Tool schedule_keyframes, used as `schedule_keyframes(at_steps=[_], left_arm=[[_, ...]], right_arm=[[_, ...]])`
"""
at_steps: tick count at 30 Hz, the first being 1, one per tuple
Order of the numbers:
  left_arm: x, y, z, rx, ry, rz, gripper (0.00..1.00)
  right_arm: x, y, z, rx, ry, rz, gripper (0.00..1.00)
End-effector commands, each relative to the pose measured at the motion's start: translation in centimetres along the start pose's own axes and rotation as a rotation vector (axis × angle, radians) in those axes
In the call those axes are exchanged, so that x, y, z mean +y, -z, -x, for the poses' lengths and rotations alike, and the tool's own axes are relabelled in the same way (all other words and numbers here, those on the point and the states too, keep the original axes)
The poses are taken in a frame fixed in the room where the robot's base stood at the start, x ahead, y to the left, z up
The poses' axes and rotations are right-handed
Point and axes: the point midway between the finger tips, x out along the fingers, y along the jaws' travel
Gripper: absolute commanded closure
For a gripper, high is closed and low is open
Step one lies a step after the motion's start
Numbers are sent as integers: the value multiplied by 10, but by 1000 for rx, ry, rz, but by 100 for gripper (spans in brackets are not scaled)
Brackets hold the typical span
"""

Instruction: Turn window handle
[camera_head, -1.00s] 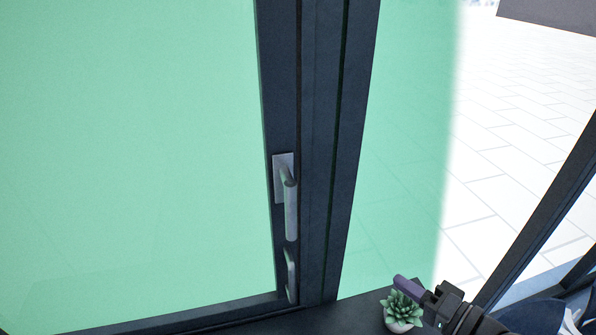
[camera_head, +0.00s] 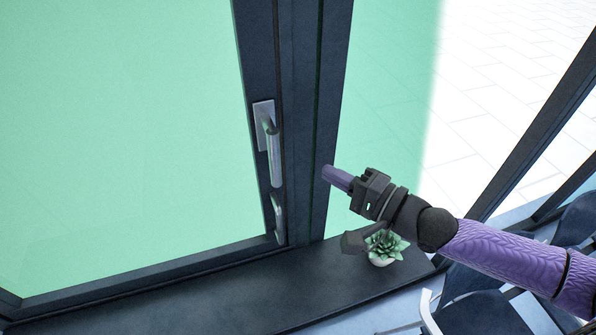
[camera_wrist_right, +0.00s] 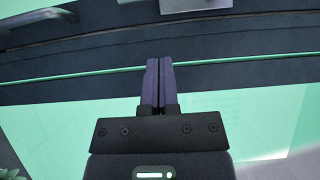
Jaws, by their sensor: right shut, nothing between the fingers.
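The grey metal window handle (camera_head: 272,150) hangs straight down from its plate on the dark window frame (camera_head: 294,110). Part of the handle also shows at the top of the right wrist view (camera_wrist_right: 190,5). My right gripper (camera_head: 326,172) is to the right of the handle, in front of the frame's right edge and apart from the handle. Its purple fingers are shut and empty. They also show closed together in the right wrist view (camera_wrist_right: 157,66). My left gripper is not in view.
A small potted succulent (camera_head: 384,244) stands on the dark sill (camera_head: 240,280), just below my right wrist. A second, lower grey fitting (camera_head: 278,219) is on the frame beneath the handle. Dark chairs (camera_head: 480,310) are at the lower right. The sill's left part is clear.

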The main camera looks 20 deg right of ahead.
Motion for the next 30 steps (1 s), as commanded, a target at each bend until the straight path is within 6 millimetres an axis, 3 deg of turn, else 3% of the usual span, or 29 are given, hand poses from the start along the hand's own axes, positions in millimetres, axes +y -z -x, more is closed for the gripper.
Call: schedule_keyframes(at_steps=[4, 10, 30], left_arm=[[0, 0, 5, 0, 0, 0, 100], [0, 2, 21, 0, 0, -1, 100], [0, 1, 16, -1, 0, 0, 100]], right_arm=[[-4, -3, -31, -1, 5, -3, 100], [-4, -23, -50, 0, 2, -2, 100], [2, -30, -56, 0, 21, -31, 100]])
